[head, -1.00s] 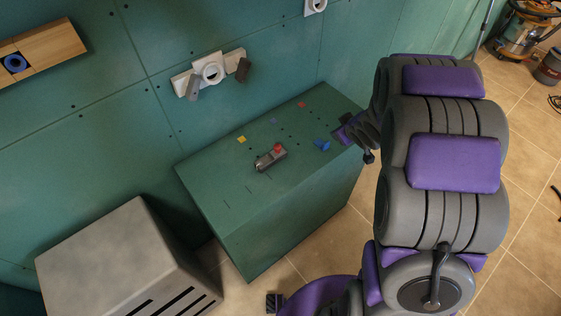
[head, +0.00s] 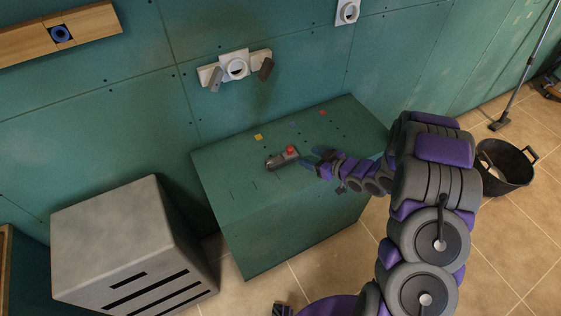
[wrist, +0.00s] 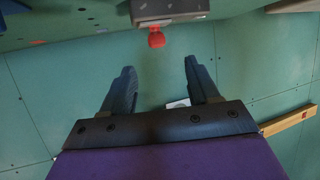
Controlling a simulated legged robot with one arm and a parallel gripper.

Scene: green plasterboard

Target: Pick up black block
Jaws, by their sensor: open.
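The black block (head: 281,161) is a dark grey-black piece with a red knob (head: 291,150) on one end, lying on the green box's top (head: 235,165). In the wrist view the block (wrist: 170,9) is at the top edge, partly cut off, with its red knob (wrist: 156,39) pointing towards the gap between my fingers. My gripper (head: 310,161) is just right of the block in the head view, apart from it as far as I can tell. In the wrist view my gripper (wrist: 159,68) is open and empty, its two dark fingers spread below the knob.
Yellow (head: 258,137) and red (head: 323,113) patches mark the box top behind the block. A grey slotted box (head: 120,240) stands at left. A white wall fixture (head: 235,68) with dark pieces hangs above. A black bucket (head: 506,166) stands on the floor at right.

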